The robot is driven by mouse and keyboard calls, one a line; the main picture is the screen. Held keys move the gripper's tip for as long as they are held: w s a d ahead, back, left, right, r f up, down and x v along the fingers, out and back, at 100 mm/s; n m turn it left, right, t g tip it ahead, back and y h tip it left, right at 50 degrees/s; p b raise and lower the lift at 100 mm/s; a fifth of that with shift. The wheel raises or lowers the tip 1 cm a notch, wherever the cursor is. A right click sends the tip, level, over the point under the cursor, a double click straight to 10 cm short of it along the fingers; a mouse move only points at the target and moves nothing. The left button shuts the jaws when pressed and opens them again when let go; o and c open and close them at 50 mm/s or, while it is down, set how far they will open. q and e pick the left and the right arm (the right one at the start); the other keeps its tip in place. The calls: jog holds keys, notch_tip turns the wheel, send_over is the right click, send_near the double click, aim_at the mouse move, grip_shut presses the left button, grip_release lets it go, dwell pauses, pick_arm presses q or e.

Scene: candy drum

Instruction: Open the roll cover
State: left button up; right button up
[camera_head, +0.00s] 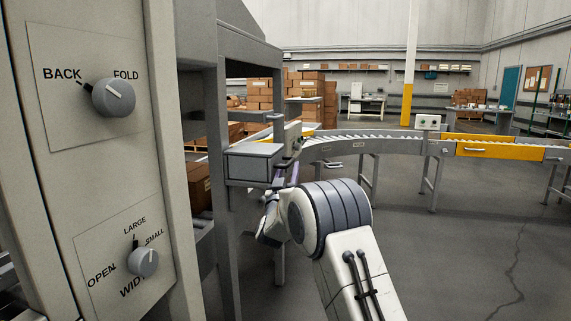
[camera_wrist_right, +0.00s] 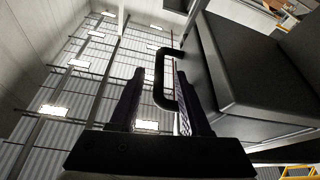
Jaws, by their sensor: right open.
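A grey box-shaped cover (camera_head: 253,150), which looks like the roll cover, sits on the machine frame left of centre in the head view. Its large dark side (camera_wrist_right: 255,75) fills the right of the right wrist view. A dark D-shaped handle (camera_wrist_right: 160,85) sticks out from it. My right gripper (camera_wrist_right: 159,74) is open, with one finger on each side of the handle's outer bar. I cannot tell whether the fingers touch it. In the head view my right gripper (camera_head: 284,175) is small and partly hidden by my wrist beside the cover. My left gripper is out of view.
A control panel with a BACK/FOLD knob (camera_head: 113,97) and a WIDTH knob (camera_head: 143,261) stands close on the left. A roller conveyor (camera_head: 360,140) curves away behind the cover. Stacked cartons (camera_head: 310,90) stand at the back. The floor (camera_head: 450,240) at right is clear.

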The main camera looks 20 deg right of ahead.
aim_at(290, 162)
jog(key=shift+x, duration=1.85)
grip_shut()
jog(key=shift+a, duration=0.15)
